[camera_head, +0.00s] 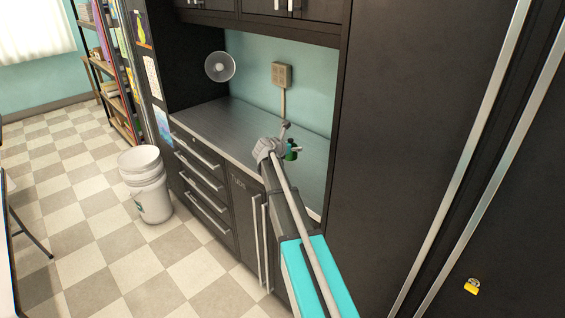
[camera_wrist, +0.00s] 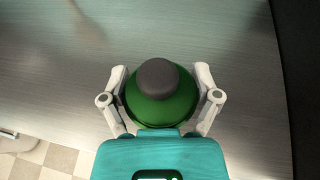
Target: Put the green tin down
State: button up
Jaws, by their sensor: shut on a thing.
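The green tin (camera_wrist: 162,109), a rounded green body with a dark grey top, sits between the fingers of my gripper (camera_wrist: 161,95) in the wrist view. The fingers are shut on it from both sides. In the head view the green tin (camera_head: 291,152) is small and partly hidden by my gripper (camera_head: 285,148) and arm. It is over the metal counter (camera_head: 240,128), near the right part. I cannot tell whether its base touches the counter.
A round grey fan-like object (camera_head: 220,66) is at the counter's back left. Tall dark cabinets (camera_head: 420,130) stand close on the right. White buckets (camera_head: 143,180) stand on the floor. The counter's left and middle are clear.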

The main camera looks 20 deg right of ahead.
jog(key=w+f+b, duration=0.5)
jog(key=w+f, duration=0.1)
jog(key=shift+w, duration=0.35)
jog(key=shift+b, duration=0.3)
jog(key=shift+w+f+b, duration=0.3)
jog(key=shift+f+b, duration=0.1)
jog(key=shift+f, duration=0.05)
jog(key=shift+w+d+f+b, duration=0.1)
jog(key=shift+w+f+b, duration=0.1)
jog(key=shift+f+b, duration=0.15)
jog(key=shift+s+f+b, duration=0.1)
jog(key=shift+f+b, duration=1.15)
jog(key=o, duration=1.1)
jog(key=shift+f, duration=0.1)
